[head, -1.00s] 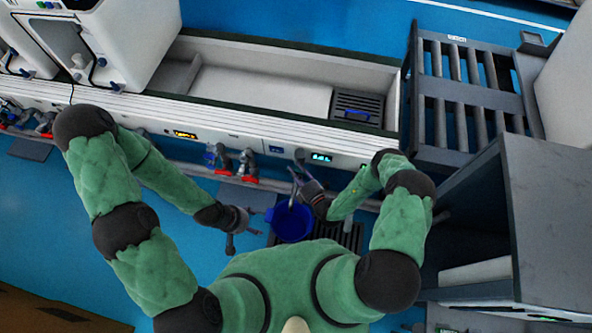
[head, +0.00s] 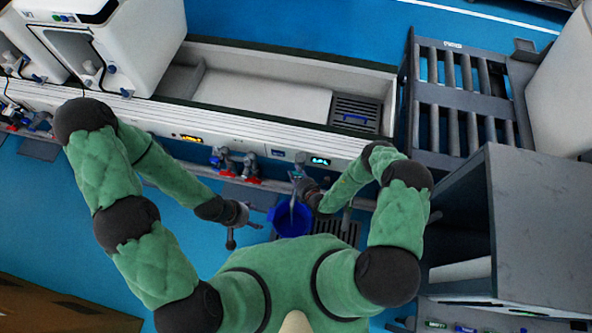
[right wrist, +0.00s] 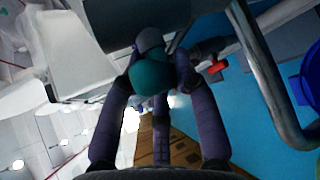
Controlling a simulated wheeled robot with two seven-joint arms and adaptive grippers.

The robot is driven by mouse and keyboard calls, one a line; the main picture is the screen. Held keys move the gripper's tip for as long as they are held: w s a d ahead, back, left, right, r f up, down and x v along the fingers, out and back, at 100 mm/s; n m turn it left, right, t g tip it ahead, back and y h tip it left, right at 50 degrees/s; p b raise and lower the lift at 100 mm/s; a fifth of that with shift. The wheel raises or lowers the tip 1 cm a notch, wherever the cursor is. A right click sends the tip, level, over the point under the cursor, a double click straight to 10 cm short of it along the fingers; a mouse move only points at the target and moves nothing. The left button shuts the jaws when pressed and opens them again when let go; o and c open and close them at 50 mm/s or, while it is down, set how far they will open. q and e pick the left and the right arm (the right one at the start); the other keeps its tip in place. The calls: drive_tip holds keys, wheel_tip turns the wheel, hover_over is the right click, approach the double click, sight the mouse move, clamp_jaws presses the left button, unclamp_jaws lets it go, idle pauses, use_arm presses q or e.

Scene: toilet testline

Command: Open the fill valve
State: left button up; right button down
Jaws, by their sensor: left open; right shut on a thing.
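My right gripper (right wrist: 155,85) is shut on a teal rounded knob (right wrist: 150,77) under the grey bench front in the right wrist view. The knob sits at the end of a grey fitting; I cannot tell for certain that it is the fill valve, or how far it is turned. In the head view my right gripper (head: 303,184) is at the bench front below a lit display, and the knob is hidden there. My left gripper (head: 240,223) is open and empty, away from the bench, left of the blue bucket (head: 291,222).
The bucket stands on the floor just below my right gripper. A red-handled valve (right wrist: 217,67) is beside the knob, and a bent metal pipe (right wrist: 262,75) passes close by. Other red and blue valves (head: 237,164) line the bench front. A dark cabinet (head: 535,225) stands at right.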

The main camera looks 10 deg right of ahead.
drive_tip(key=shift+w+r+n+g+h+p, duration=0.25)
drive_tip(key=shift+n+g+h+p, duration=0.3)
drive_tip(key=shift+p, duration=0.4)
drive_tip(key=c, duration=1)
unclamp_jaws()
drive_tip(key=shift+o, duration=0.3)
drive_tip(key=shift+s+a+f, duration=0.1)
drive_tip(key=shift+s, duration=0.05)
